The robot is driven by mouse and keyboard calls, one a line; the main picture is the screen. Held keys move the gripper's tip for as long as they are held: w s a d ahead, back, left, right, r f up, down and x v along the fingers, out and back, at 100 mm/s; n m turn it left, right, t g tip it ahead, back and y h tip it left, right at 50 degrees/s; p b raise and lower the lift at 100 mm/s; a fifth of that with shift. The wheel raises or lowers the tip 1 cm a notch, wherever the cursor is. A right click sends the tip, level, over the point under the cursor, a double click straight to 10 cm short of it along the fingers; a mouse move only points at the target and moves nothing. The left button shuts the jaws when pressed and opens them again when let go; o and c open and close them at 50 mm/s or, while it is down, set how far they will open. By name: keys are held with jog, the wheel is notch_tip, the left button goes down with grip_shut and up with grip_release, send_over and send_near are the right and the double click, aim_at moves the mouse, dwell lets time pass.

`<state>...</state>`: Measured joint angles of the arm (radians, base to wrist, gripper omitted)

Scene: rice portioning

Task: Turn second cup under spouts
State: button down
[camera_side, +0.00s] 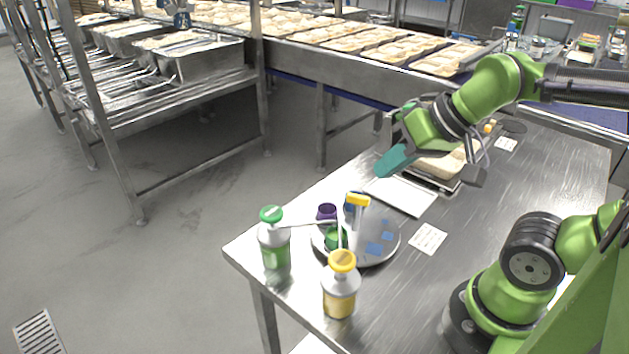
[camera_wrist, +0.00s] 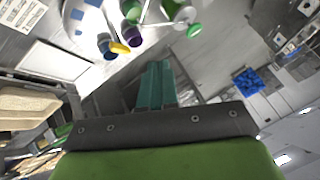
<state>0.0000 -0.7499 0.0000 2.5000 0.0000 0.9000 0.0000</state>
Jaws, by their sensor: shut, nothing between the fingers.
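A round metal turntable (camera_side: 385,246) stands near the table's front left corner. It carries a purple cup (camera_side: 327,212), a green cup (camera_side: 336,238) and a dark blue cup (camera_side: 349,205), partly hidden by a yellow-topped upright handle (camera_side: 358,200). A green-capped pump bottle (camera_side: 275,240) and a yellow-capped one (camera_side: 341,287) stand beside it, their spouts reaching towards the green cup. My gripper (camera_side: 393,163) is shut and empty, above the table, behind and right of the turntable. In the wrist view, its teal fingers (camera_wrist: 156,84) are together, apart from the yellow handle (camera_wrist: 120,47) and purple cup (camera_wrist: 133,35).
A white board (camera_side: 402,194) lies below my gripper, with a tray of pale food (camera_side: 443,165) behind it. A white dotted card (camera_side: 428,238) lies right of the turntable. Metal racks with trays (camera_side: 205,62) stand beyond the table. The table's right middle is bare.

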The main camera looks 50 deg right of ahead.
jog(key=c, duration=1.7)
grip_release()
jog(key=o, duration=0.3)
jog(key=shift+w+d+f, duration=0.1)
jog(key=shift+w+f, duration=0.1)
jog(key=shift+f, duration=0.15)
jog(key=shift+o, duration=1.3)
jog(key=w+g, duration=0.1)
jog(key=w+d, duration=0.1)
jog(key=w, duration=0.1)
jog(key=shift+d+r+g+h, duration=0.1)
jog(key=shift+d+g+h, duration=0.05)
jog(key=shift+g+h, duration=0.2)
notch_tip(320, 180, up, 3)
jog(key=n+g+h, duration=0.1)
jog(key=n+g, duration=0.5)
jog(key=n, duration=0.2)
send_over(358, 195)
jog(key=shift+t, duration=0.25)
notch_tip(358, 195, down, 16)
jog(key=shift+f, duration=0.25)
grip_shut()
